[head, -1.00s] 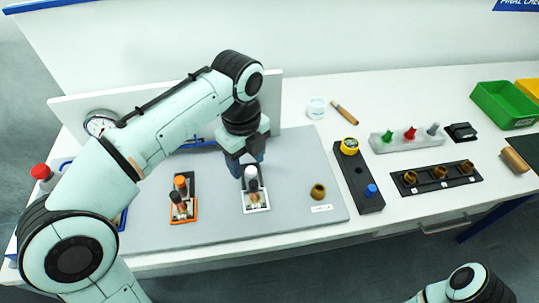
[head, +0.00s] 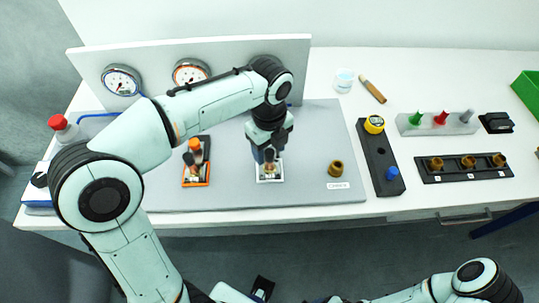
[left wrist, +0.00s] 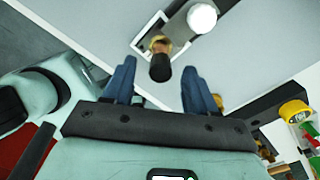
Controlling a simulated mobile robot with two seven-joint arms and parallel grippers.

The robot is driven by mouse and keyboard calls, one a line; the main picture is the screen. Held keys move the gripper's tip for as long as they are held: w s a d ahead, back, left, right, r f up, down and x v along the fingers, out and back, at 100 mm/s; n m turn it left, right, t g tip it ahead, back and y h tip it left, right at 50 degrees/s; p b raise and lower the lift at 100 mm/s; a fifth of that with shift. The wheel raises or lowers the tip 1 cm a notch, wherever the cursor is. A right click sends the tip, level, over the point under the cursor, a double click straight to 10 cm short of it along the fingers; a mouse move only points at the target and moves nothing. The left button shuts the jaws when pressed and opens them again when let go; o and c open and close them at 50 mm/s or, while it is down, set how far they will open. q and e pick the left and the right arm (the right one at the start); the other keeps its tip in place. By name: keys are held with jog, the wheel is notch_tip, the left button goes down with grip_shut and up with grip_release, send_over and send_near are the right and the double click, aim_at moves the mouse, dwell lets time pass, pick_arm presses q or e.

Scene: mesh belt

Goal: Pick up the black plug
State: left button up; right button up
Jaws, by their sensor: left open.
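A black plug (head: 269,155) stands in a brass socket on a small white-framed plate (head: 270,179) on the grey board. In the left wrist view, the black plug (left wrist: 160,68) shows end-on between my two blue fingers, and a white knob (left wrist: 202,18) is beside it on the same plate. My left gripper (head: 266,160) is open and points down over the plug. In the left wrist view, the left gripper (left wrist: 159,66) has visible gaps on both sides of the plug. The white knob is hidden in the head view. My right gripper does not show clearly.
An orange-framed plate (head: 196,183) with orange and dark plugs is to the left. A brass socket (head: 336,168) stands to the right. Further right are a black block (head: 377,165) with yellow and blue knobs and a black socket rack (head: 440,177). Two gauges are behind.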

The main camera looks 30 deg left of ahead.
pick_arm(q)
notch_tip(320, 180, down, 3)
jog(key=shift+r, duration=0.15)
grip_shut()
